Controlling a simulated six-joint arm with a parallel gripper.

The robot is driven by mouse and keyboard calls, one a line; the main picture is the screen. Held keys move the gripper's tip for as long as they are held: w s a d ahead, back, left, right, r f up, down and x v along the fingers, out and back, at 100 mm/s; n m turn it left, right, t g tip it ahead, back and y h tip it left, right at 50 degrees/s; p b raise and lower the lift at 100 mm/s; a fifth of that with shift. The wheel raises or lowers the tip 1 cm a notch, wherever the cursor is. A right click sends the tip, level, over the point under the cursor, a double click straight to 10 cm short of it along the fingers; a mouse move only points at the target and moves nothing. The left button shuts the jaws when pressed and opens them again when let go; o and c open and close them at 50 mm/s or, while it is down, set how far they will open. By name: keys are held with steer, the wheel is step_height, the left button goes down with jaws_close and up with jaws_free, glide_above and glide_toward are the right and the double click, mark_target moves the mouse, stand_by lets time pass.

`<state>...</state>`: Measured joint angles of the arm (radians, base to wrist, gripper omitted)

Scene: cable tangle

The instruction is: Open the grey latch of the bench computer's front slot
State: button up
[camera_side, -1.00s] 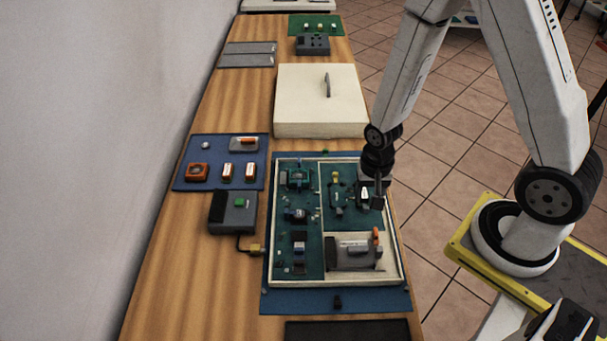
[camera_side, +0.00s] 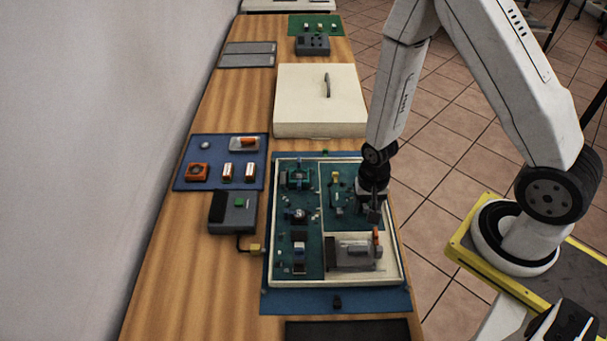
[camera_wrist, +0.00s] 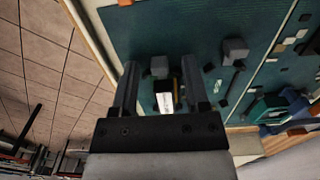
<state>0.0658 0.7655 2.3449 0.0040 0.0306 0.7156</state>
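The bench computer is an open cream-framed case (camera_side: 272,225) with green boards, on a blue mat. My gripper (camera_side: 374,212) is low over the right part of the case, above a grey unit (camera_side: 352,253) with an orange tab (camera_side: 376,237). In the wrist view my gripper (camera_wrist: 159,64) has its two fingers apart. A small grey block (camera_wrist: 159,67) and a white-labelled piece (camera_wrist: 164,102) show between them; I cannot tell whether the fingers reach down around either. I cannot make out for sure which grey part is the latch.
A grey box (camera_side: 233,212) with a green button stands left of the case, its cable ending in a yellow plug (camera_side: 256,249). A blue mat (camera_side: 180,183) with small parts lies behind it. A cream lid (camera_side: 300,100) lies farther back. Bare wood runs along the left.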

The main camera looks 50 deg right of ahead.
jaws_close()
